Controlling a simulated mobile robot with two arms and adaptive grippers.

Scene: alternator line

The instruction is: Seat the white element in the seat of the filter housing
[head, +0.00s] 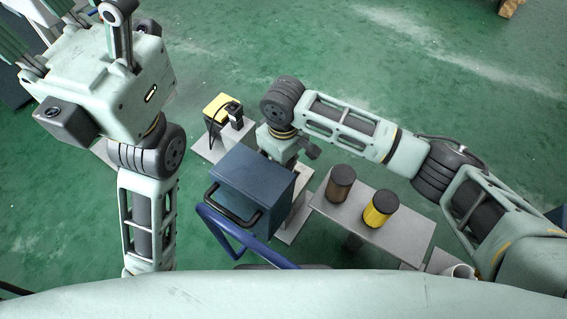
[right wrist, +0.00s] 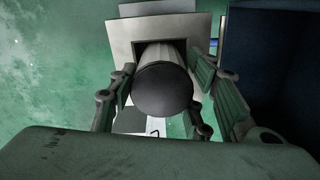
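The white element (right wrist: 163,66), a pale cylinder with a dark round end cap (right wrist: 164,90) toward the camera, stands in the square opening of a light grey housing (right wrist: 120,32) in the right wrist view. My right gripper (right wrist: 166,66) is open around it, a finger on each side with narrow gaps. How deep the element sits is hidden behind its cap. In the head view my right gripper (head: 290,150) is mostly hidden by its wrist and a dark blue box; the element does not show. My left gripper (head: 62,25) is raised at the upper left, its fingers apart and empty, tips partly cut off.
The dark blue box (head: 250,178) with a black handle stands beside my right gripper. A grey table (head: 385,236) holds a brown filter (head: 340,184) and a yellow filter (head: 380,209), both black-capped. A yellow and black device (head: 220,108) is on a stand behind. Green floor lies open beyond.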

